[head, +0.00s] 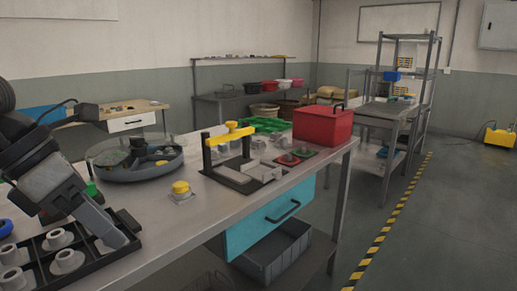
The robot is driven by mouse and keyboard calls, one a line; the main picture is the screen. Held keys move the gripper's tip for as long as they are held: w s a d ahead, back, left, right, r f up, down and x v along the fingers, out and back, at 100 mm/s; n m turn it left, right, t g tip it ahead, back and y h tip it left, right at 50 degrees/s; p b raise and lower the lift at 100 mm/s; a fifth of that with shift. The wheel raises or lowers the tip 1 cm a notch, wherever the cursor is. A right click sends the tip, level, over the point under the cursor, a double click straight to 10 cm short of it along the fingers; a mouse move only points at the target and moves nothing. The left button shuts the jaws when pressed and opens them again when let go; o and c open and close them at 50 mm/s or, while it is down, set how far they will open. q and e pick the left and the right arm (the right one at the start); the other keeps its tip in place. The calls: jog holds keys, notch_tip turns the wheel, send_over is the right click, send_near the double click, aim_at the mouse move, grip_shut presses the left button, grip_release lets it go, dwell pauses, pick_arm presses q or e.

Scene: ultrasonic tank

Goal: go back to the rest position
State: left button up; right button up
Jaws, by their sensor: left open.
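My left gripper (122,232) comes in from the left, tilted down to the right. Its jaws are low over the right end of a black tray (38,268) at the table's front left. The tray holds several pale grey round fittings (66,260). Whether the fingers touch the tray or a fitting cannot be told, and I see nothing held between them. My right gripper is not in view.
On the metal table (190,222) stand a round grey divided tray (130,165), a yellow-topped part (181,190), a black frame with a yellow bar (229,134) and a red box (323,125). The floor (440,220) to the right is open.

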pick_arm(q)
jog(key=s+d+n+g+h, duration=0.25)
jog(key=d+n+h, duration=0.35)
jog(key=d+h, duration=1.05)
jog(key=w+a+f+n+t+y+p, duration=0.1)
jog(key=w+a+f+n+t+y, duration=0.25)
jog(key=f+n+t+y, duration=0.75)
jog(key=w+a+f+n+t+y, duration=0.2)
jog(key=a+f+n+t, duration=0.45)
jog(key=n, duration=1.15)
jog(key=s+f+n+g+y, duration=0.2)
jog(key=s+f, duration=0.4)
jog(key=f, duration=0.3)
jog(key=s+f+n+g+y, duration=0.3)
jog(key=s+f+n+g, duration=0.1)
jog(key=f, duration=0.5)
jog(key=shift+s+d+n+g, duration=0.4)
jog(key=shift+s+d+n, duration=0.05)
jog(key=shift+s+n, duration=0.45)
